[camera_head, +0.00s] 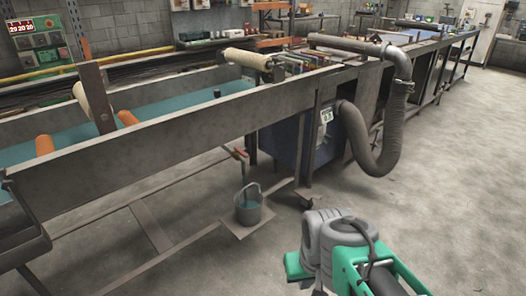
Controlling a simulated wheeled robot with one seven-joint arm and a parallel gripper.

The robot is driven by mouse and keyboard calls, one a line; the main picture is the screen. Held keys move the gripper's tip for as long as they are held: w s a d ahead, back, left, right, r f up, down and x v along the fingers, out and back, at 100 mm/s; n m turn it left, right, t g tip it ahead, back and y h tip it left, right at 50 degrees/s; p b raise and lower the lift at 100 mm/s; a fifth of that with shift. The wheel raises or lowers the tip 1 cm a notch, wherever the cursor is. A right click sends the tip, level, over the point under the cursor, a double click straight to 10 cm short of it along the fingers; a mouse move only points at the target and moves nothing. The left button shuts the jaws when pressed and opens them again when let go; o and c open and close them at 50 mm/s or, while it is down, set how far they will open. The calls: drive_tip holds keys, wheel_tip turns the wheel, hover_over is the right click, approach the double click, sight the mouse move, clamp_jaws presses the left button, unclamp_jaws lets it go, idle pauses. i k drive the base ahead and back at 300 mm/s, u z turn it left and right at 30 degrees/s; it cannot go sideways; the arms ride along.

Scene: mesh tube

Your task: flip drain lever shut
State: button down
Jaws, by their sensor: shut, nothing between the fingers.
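The drain lever (241,152) is a small red handle on the drain fitting under the long trough, near the picture's middle. It is too small to tell clearly how it is turned. A grey bucket (248,206) stands below it with bluish water inside. My arm's grey and green links show at the lower right, well to the right of the lever and bucket and apart from them. I make out no fingers of my gripper in this view.
The long grey trough (190,116) holds blue-green water and rollers. The bucket stands on a low plate (236,228) beside slanted frame legs. A thick grey hose (384,150) loops down from a pipe at right. Open concrete floor (460,180) lies at right.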

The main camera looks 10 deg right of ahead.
sight(237, 149)
drive_tip(key=z, duration=0.5)
drive_tip(key=k, duration=0.6)
drive_tip(key=z, duration=0.45)
drive_tip(key=i, duration=1.05)
drive_tip(key=u, duration=0.35)
drive_tip(key=i, duration=0.95)
drive_tip(key=u, duration=1.45)
drive_tip(key=i, duration=0.8)
drive_tip(key=u, duration=0.85)
